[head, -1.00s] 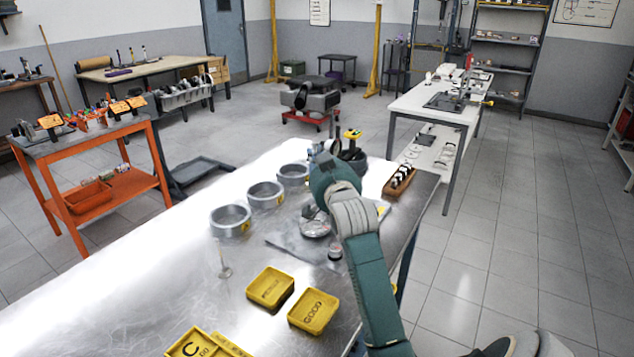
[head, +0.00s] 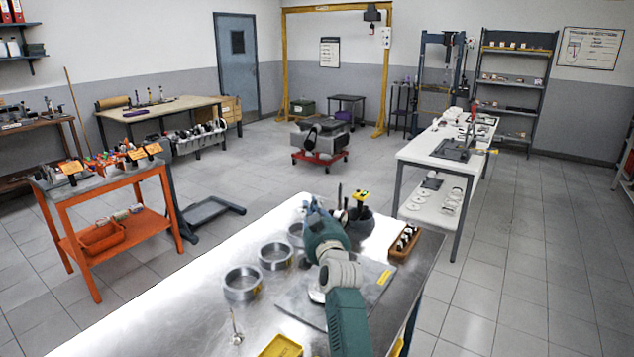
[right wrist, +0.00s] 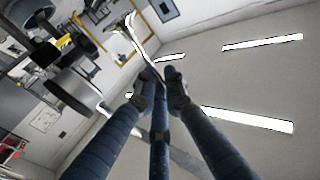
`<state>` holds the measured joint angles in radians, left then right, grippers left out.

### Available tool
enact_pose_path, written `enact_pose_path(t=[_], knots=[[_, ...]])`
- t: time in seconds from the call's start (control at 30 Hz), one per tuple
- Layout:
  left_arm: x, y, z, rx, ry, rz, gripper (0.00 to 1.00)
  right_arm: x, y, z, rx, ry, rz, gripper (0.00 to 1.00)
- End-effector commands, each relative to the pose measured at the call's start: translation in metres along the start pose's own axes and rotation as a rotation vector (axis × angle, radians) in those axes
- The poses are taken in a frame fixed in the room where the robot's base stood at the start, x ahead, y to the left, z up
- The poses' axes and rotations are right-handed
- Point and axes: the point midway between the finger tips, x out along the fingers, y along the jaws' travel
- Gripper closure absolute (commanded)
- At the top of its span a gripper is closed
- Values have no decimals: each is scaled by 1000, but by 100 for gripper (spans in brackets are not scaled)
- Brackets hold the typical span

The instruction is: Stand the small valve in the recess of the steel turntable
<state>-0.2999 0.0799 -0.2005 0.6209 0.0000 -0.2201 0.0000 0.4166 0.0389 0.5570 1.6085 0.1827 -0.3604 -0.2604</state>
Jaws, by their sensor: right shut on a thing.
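My right gripper (head: 312,208) is over the far part of the steel bench, beside the farthest metal ring. In the right wrist view its dark fingers (right wrist: 160,92) are shut on a thin, shiny stem, probably the small valve (right wrist: 140,45), held clear of the bench. A round metal piece, possibly the steel turntable (head: 316,294), lies on a grey plate and is partly hidden by my arm. Its recess cannot be made out. A thin upright stem on a small round foot (head: 236,336) stands near the front of the bench. My left gripper is out of view.
Several metal rings (head: 243,284) stand on the bench (head: 180,320). A dark cup with tools (head: 357,214) and a wooden rack of small parts (head: 405,241) are at the far right. A yellow tray (head: 281,347) is at the near edge. Bare bench lies to the left.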

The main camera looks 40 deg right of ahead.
Motion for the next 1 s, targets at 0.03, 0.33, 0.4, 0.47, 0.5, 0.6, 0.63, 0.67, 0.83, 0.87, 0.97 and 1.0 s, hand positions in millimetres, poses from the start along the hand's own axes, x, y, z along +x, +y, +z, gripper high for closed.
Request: enact_pose_path(t=[0.03,0.33,0.4,0.47,0.5,0.6,0.63,0.67,0.83,0.87,0.97,1.0], knots=[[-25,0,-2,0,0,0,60,-1,-2,0,-3,-2,22,100],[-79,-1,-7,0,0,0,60,-35,17,53,-83,48,210,100],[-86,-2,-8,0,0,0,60,-45,21,62,-97,56,247,100],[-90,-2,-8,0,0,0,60,-52,24,69,-107,64,274,100],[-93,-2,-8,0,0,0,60,-56,25,72,-112,67,290,100],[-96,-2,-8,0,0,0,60,-63,28,78,-120,75,318,100],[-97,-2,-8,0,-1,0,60,-65,28,80,-122,76,323,100],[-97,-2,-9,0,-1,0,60,-66,29,81,-123,77,327,100],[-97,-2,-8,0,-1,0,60,-69,30,90,-127,80,334,100],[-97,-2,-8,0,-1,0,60,-69,30,93,-127,79,334,100],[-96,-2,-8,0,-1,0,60,-69,31,103,-127,79,333,100],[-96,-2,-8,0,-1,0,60,-70,32,107,-128,80,334,100]])
